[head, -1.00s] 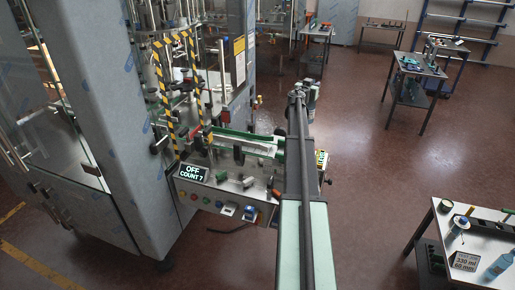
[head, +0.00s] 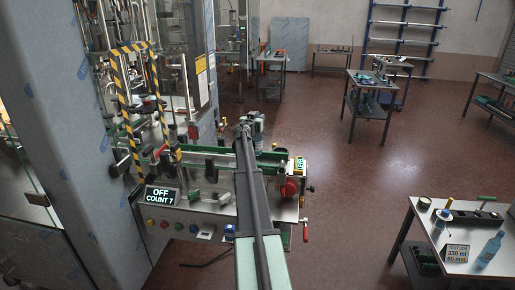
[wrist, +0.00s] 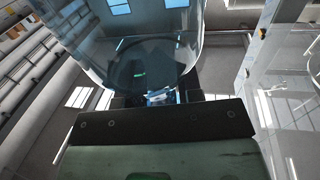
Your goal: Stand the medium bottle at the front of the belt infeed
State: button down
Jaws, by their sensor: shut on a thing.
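My gripper (wrist: 158,98) is shut on a clear, bluish bottle (wrist: 130,45), seen very close in the wrist view. Its rounded, see-through body fills the upper middle of that view, and its full outline and tilt cannot be told. The belt infeed (head: 272,156), with green rails, lies in front of the machine in the head view. My arm crosses over it and hides part of it. The gripper and held bottle cannot be made out clearly in the head view; they are at or behind the far end of the arm.
A control panel (head: 190,222) with an "OFF COUNT ?" display (head: 163,195) fronts the belt. A yellow-black striped guard frame (head: 122,105) stands at its left. A table (head: 425,222) at right holds another blue bottle (head: 490,248) and a "330 ml 60 mm" sign (head: 456,253). Floor between is clear.

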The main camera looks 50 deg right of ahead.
aim_at(256, 134)
notch_tip(256, 134, down, 6)
jog(key=b, duration=0.4)
jog(key=shift+r, duration=0.1)
jog(key=c, duration=0.8)
grip_release()
jog(key=shift+r, duration=0.1)
